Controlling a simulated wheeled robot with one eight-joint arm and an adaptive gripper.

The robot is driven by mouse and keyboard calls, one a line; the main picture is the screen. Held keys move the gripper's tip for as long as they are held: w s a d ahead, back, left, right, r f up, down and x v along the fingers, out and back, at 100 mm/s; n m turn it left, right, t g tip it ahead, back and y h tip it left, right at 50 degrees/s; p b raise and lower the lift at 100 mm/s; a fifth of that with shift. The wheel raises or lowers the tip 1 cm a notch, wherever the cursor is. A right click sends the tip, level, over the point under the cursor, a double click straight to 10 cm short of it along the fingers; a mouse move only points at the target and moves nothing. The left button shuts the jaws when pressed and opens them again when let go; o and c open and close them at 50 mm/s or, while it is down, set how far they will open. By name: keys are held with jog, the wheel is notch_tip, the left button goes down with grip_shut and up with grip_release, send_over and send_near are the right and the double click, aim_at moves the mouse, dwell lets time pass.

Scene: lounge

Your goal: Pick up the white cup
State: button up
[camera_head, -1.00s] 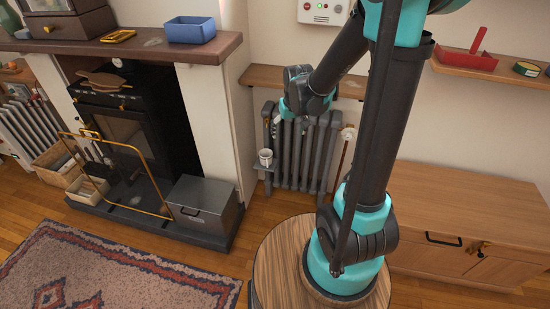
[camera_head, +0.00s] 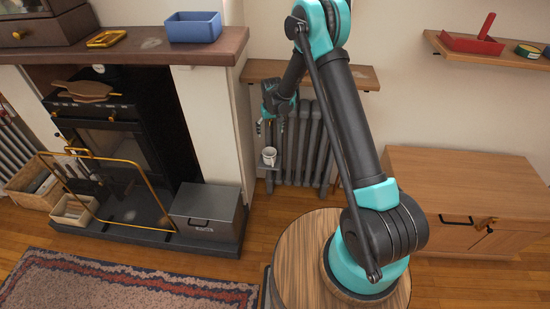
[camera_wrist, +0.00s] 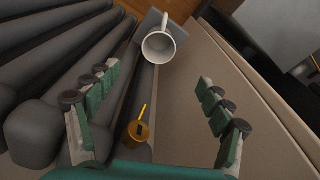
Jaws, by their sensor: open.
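The white cup (camera_head: 269,156) stands upright on a small grey shelf (camera_head: 262,168) at the left front of the radiator. My gripper (camera_head: 271,123) is above the cup in the head view. In the wrist view my gripper (camera_wrist: 160,85) is open and empty, its two green-padded fingers wide apart. The cup lies beyond the fingertips and is not between them.
The dark grey radiator (camera_head: 305,145) is right beside the cup, under a wooden wall shelf (camera_head: 318,76). A grey metal box (camera_head: 206,212) stands on the hearth at left. A brass-coloured valve or fitting (camera_wrist: 138,130) shows between the fingers in the wrist view.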

send_near(270, 155)
jog(key=s, duration=0.3)
jog(key=shift+d+f, duration=0.15)
jog(key=shift+f, duration=2.7)
jog(key=c, duration=1.4)
jog(key=shift+s+r, duration=0.1)
jog(key=shift+r, duration=0.05)
